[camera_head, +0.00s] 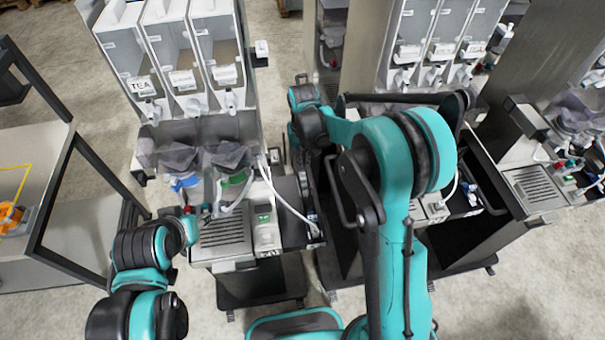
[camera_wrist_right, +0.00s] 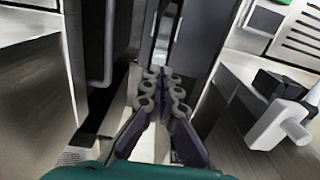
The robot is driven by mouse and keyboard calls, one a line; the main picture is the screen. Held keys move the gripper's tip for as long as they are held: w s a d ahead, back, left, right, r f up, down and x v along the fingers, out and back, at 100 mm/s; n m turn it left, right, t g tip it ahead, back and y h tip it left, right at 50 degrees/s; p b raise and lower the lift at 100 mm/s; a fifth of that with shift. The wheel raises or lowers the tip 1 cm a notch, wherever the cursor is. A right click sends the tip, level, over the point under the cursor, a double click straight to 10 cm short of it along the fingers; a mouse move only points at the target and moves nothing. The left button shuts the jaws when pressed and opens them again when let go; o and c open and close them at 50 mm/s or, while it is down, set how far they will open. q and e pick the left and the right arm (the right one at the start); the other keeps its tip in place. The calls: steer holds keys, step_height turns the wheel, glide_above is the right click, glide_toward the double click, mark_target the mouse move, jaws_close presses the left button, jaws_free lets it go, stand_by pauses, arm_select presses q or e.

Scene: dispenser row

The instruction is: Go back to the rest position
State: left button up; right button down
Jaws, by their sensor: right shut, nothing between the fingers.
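My right arm rises from the bottom of the head view, bends at a teal elbow and reaches back left into the gap between two dispenser stations. My right gripper (camera_head: 309,205) hangs there beside the left station, small and partly lost against dark parts. In the right wrist view the right gripper (camera_wrist_right: 160,73) is shut, its two ribbed fingers close together with nothing held between them. My left arm comes in at the lower left and ends near the left station's drip tray (camera_head: 222,238). Its gripper cannot be made out clearly there.
The left dispenser station (camera_head: 205,130) has tall clear hoppers, one marked TEA. More stations (camera_head: 430,50) stand at the right, close to my right arm. A dark-framed table (camera_head: 85,225) with an orange object (camera_head: 12,217) is at far left. Concrete floor shows between them.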

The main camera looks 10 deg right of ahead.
stand_by(0.5)
steer(key=s+d+r+t+b, duration=0.2)
steer(key=s+r+b, duration=0.1)
steer(key=s, duration=0.2)
steer(key=s+d+r+t+b, duration=0.2)
steer(key=s+b, duration=0.2)
steer(key=s, duration=0.2)
steer(key=s+d+f+t+b, duration=0.2)
steer(key=s+f+t+b, duration=0.1)
steer(key=s, duration=0.7)
steer(key=shift+s+d+f+b, duration=0.15)
steer(key=shift+s+f+b, duration=0.1)
steer(key=shift+f+b, duration=0.7)
steer(key=shift+r, duration=0.2)
